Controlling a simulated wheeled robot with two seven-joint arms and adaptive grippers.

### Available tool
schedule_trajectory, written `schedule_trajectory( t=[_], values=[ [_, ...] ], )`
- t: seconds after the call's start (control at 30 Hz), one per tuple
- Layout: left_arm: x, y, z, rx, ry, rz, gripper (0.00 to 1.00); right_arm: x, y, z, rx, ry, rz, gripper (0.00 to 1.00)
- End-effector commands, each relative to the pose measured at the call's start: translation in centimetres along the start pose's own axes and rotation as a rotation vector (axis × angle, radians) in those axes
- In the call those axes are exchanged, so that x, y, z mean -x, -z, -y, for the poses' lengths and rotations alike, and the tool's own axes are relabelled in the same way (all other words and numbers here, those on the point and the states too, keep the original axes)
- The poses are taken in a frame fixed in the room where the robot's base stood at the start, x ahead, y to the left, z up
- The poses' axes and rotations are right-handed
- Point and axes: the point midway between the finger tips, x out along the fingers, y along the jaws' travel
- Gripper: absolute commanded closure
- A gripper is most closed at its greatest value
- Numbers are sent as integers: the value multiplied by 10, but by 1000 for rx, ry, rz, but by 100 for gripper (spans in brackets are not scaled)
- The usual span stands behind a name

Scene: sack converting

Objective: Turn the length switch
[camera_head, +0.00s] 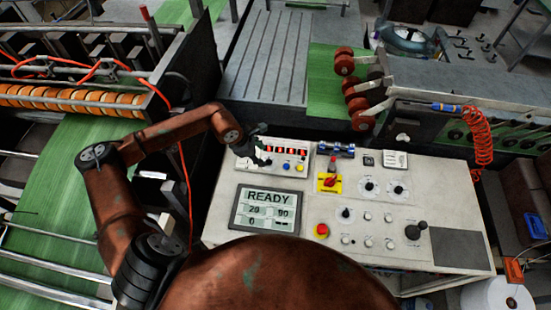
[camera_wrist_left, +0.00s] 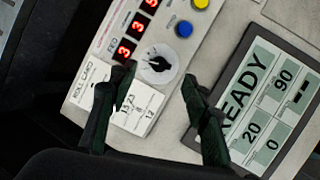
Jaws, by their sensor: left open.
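A black rotary knob (camera_wrist_left: 157,64) on a pale round dial sits on the small panel with red digit displays (camera_wrist_left: 136,27). Its label is not readable, so I cannot confirm that it is the length switch. My left gripper (camera_wrist_left: 157,82) is open, with one dark finger on each side of the knob in the left wrist view. The fingers appear apart from the knob. In the head view the left gripper (camera_head: 258,149) is over the left end of the display panel (camera_head: 300,168) and covers part of it. My right gripper is not in view.
A READY screen (camera_head: 267,210) lies below the panel. A blue button (camera_wrist_left: 183,29) and a yellow button (camera_wrist_left: 201,4) are near the knob. The console (camera_head: 385,165) also carries a red switch on a yellow plate (camera_head: 330,183), a red stop button (camera_head: 322,230) and a joystick (camera_head: 416,230).

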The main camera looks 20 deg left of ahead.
Motion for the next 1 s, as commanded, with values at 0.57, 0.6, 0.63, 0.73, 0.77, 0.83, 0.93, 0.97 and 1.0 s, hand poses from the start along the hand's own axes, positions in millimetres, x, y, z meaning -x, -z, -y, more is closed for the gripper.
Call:
schedule_trajectory(
  t=[0.57, 0.6, 0.63, 0.73, 0.77, 0.83, 0.93, 0.97, 1.0],
  values=[
    [-66, -2, 1, -3, 2, 0, 56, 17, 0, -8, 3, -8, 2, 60],
    [-66, -2, 1, -4, 2, 0, 56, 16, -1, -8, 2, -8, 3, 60],
    [-66, -2, 1, -4, 2, 0, 56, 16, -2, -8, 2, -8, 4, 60],
    [-66, -2, 1, -4, 2, 1, 56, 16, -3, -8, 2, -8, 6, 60],
    [-66, -2, 1, -4, 2, 1, 56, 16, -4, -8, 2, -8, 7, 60],
    [-66, -2, 1, -4, 2, 1, 60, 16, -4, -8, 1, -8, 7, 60],
    [-66, -2, 1, -4, 2, 1, 67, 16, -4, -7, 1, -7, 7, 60],
    [-66, -2, 1, -4, 2, 1, 69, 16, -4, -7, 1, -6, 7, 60],
    [-66, -2, 1, -4, 2, 1, 71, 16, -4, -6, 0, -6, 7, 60]
  ],
)
